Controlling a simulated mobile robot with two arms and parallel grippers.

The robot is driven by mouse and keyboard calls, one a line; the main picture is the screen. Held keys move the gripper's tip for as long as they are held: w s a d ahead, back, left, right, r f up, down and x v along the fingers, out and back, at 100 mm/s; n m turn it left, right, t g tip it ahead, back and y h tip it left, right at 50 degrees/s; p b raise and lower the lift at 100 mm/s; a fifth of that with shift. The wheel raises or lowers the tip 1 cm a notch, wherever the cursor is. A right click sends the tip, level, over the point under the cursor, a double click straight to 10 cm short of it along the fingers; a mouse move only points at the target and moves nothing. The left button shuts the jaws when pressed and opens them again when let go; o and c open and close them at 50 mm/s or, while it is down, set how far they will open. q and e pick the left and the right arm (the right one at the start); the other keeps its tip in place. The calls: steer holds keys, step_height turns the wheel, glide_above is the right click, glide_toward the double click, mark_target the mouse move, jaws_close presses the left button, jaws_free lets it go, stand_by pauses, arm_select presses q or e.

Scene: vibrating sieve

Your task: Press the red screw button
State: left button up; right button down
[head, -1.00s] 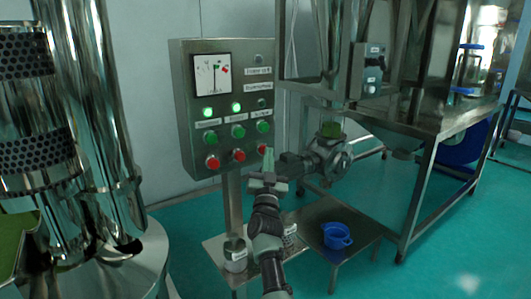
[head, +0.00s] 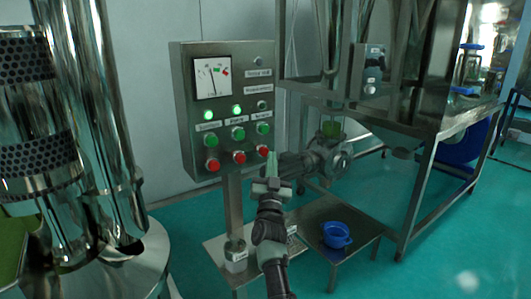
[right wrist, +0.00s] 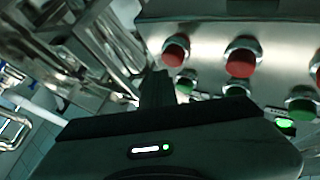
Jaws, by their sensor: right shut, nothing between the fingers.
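A grey control panel (head: 184,75) on a post carries a row of red buttons under a row of green ones. The right-hand red button (head: 263,150) stands below the unlit lamp; its label is too small to read surely. My right gripper (head: 271,161) is shut and empty, its fingertips pointing up just below and right of that button. In the right wrist view, the shut fingers (right wrist: 157,88) lie below and left of the leftmost red button (right wrist: 175,52). A small gap shows there, so contact is not visible. My left gripper is not in view.
The left red button (head: 212,165) and middle red button (head: 239,157) sit close by. Two green lamps are lit. A steel valve (head: 328,158) is just right of my gripper. A blue container (head: 336,235) rests on a low metal table (head: 315,214). Steel cylinders stand left.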

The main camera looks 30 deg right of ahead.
steer(key=shift+s+d+p, duration=0.2)
steer(key=shift+s+p, duration=1.65)
steer(key=shift+s, duration=0.7)
